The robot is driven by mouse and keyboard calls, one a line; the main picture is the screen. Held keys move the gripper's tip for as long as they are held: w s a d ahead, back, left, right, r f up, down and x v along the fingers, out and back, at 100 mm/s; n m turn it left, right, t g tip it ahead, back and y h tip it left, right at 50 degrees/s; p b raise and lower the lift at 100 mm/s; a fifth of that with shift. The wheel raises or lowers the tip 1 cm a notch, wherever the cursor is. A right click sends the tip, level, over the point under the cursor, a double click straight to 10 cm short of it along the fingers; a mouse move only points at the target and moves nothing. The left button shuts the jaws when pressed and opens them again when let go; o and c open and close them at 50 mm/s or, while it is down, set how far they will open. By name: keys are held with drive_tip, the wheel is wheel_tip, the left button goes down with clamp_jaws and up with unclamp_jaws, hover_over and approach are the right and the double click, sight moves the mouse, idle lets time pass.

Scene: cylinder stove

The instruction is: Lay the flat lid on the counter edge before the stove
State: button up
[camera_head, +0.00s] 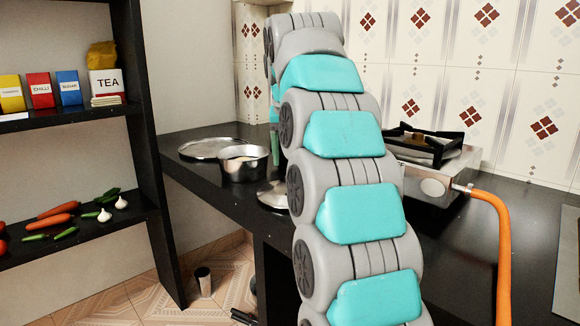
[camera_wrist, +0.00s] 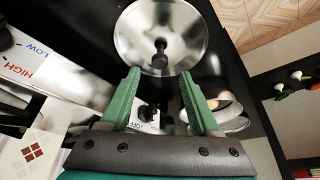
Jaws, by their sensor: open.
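A round, shiny metal lid (camera_head: 272,194) lies on the black counter close to its front edge, partly hidden by my arm. The wrist view shows the lid (camera_wrist: 185,28) from above, with its black knob (camera_wrist: 160,54) near its middle. My gripper (camera_wrist: 160,74) is open, its two green fingers spread on either side of the knob's line. The knob appears just beyond the fingertips, and nothing is held between them. The stove (camera_head: 430,182) stands on the counter to the right of my arm, and its labelled panel (camera_wrist: 35,62) shows at left in the wrist view.
A metal pot (camera_head: 244,168) stands on the counter just behind the lid. A larger shiny disc (camera_head: 205,148) lies behind the pot. An orange hose (camera_head: 503,240) runs from the stove. A black shelf (camera_head: 80,115) with food stands at left.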

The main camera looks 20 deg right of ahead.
drive_tip(key=shift+v, duration=0.85)
